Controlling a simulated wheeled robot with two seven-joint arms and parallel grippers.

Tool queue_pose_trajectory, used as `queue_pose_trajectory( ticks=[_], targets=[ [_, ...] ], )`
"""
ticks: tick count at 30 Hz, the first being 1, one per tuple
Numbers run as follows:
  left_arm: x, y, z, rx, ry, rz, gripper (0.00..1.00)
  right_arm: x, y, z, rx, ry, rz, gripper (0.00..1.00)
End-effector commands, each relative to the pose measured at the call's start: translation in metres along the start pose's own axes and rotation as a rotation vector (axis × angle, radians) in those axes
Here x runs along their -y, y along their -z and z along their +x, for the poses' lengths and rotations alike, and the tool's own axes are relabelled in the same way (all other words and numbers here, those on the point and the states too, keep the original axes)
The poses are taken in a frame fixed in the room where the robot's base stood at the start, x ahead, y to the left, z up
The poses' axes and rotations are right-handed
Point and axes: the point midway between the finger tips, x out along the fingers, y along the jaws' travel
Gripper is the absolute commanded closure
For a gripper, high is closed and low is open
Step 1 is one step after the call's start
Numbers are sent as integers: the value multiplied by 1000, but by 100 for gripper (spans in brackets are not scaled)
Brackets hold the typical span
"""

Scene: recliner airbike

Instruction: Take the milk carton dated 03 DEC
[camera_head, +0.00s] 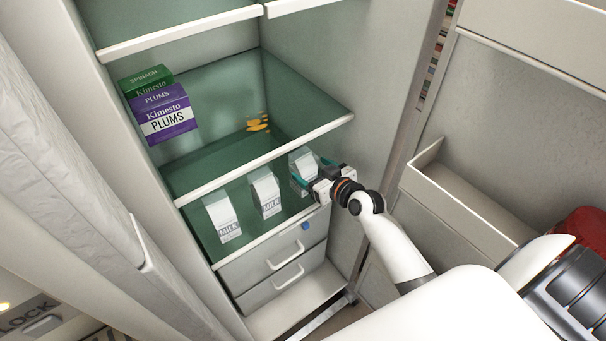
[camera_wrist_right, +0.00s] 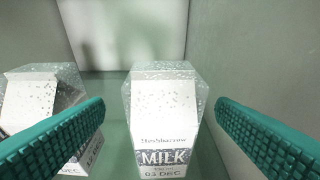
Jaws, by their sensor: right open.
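In the right wrist view, a white milk carton (camera_wrist_right: 160,115) stands upright in the centre, with "MILK" and "03 DEC" on its front. My right gripper (camera_wrist_right: 160,140) is open, with one teal finger on each side of the picture and the carton between and beyond them. In the head view, this carton (camera_head: 303,162) is the rightmost on the lower fridge shelf, partly covered by my right gripper (camera_head: 312,175). A second carton (camera_wrist_right: 42,95) stands to its left, partly behind the left finger; its label ends in "DEC", the number unclear. My left gripper is not in view.
Two more milk cartons, the middle one (camera_head: 265,193) and the left one (camera_head: 222,217), stand on the same shelf. Plums and spinach boxes (camera_head: 165,112) sit on the shelf above. The fridge's right wall (camera_wrist_right: 255,50) is close by. Drawers (camera_head: 285,270) lie below.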

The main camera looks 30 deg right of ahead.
Motion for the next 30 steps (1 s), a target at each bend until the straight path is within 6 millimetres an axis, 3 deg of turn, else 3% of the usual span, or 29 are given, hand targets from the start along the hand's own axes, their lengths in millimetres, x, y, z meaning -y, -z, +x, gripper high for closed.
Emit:
queue_pose_trajectory(
  ticks=[12,21,30],
  targets=[
    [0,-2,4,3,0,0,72,3,5,50,0,1,2,20],
    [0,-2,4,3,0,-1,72,3,5,54,-1,1,-1,20],
    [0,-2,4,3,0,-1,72,3,5,54,-1,1,0,70]
  ],
)
